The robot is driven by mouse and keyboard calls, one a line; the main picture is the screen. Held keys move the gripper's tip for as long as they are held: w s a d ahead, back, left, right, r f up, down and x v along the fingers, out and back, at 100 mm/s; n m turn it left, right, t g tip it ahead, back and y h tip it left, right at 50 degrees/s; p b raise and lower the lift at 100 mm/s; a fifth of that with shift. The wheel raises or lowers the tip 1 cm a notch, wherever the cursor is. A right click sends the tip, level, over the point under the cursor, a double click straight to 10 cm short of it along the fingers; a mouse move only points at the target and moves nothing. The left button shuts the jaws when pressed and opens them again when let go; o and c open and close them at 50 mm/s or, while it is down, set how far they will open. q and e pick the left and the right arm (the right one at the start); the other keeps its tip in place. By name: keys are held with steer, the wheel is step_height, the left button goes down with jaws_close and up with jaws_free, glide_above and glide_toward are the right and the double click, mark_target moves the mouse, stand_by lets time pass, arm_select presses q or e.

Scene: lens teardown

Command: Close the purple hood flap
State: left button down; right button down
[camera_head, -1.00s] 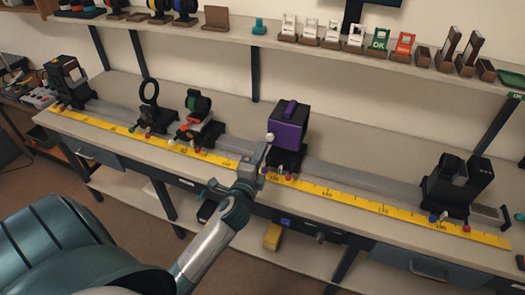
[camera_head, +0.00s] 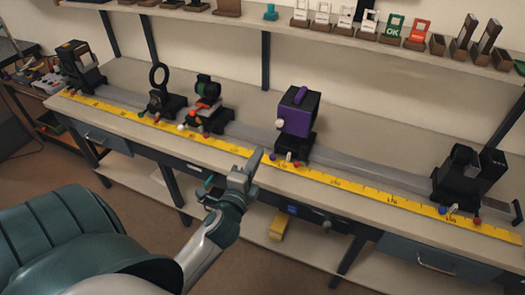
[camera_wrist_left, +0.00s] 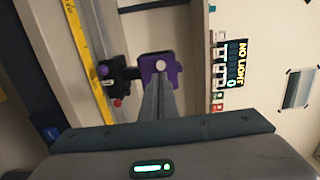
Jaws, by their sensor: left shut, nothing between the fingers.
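The purple hood (camera_head: 298,120) is a boxy purple cover with a black top and a purple handle, on a black carrier on the bench rail. A white round knob (camera_head: 280,123) sits at its left edge. In the left wrist view, the purple flap (camera_wrist_left: 149,76) shows ahead of the fingers with the white knob (camera_wrist_left: 161,66) on it. I cannot tell whether a gap remains behind the flap. My left gripper (camera_head: 256,160) is shut and empty, in front of the bench edge, below and left of the hood, apart from it. My right gripper is not in view.
A yellow ruler (camera_head: 345,187) runs along the bench front. Small colored knobs stick out at the carriers' front. A shelf runs above.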

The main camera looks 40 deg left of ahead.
arm_select(q)
steer(key=shift+v, duration=0.8)
steer(key=s+d+f+n+g+h, duration=0.1)
steer(key=s+d+f+n+g, duration=0.15)
steer(key=f, duration=1.15)
steer(key=s+d+f+n+g+h+b, duration=0.1)
steer(key=s+f+g, duration=0.2)
steer(key=f, duration=1.1)
steer(key=s+d+f+n+g+h, duration=0.2)
steer(key=f, duration=1.1)
steer(key=s+d+f+n+g, duration=0.1)
steer(key=s+d+f+g, duration=0.1)
steer(key=s+f, duration=0.55)
steer(key=s+d+f+n+g, duration=0.2)
steer(key=s+f, duration=0.5)
steer(key=f, duration=0.1)
steer(key=s+f+n+g, duration=0.1)
steer(key=s+f, duration=0.2)
steer(key=s, duration=0.4)
steer(key=s+d+f+n+g, duration=0.1)
steer(key=s+f+g, duration=0.1)
steer(key=s, duration=0.5)
steer(key=s+f+n+g+h, duration=0.1)
steer(key=s+f, duration=0.4)
steer(key=s, duration=0.2)
steer(key=shift+s+d+n+g+b, duration=0.3)
steer(key=shift+s+n+g+b, duration=0.05)
steer(key=shift+s+b, duration=0.1)
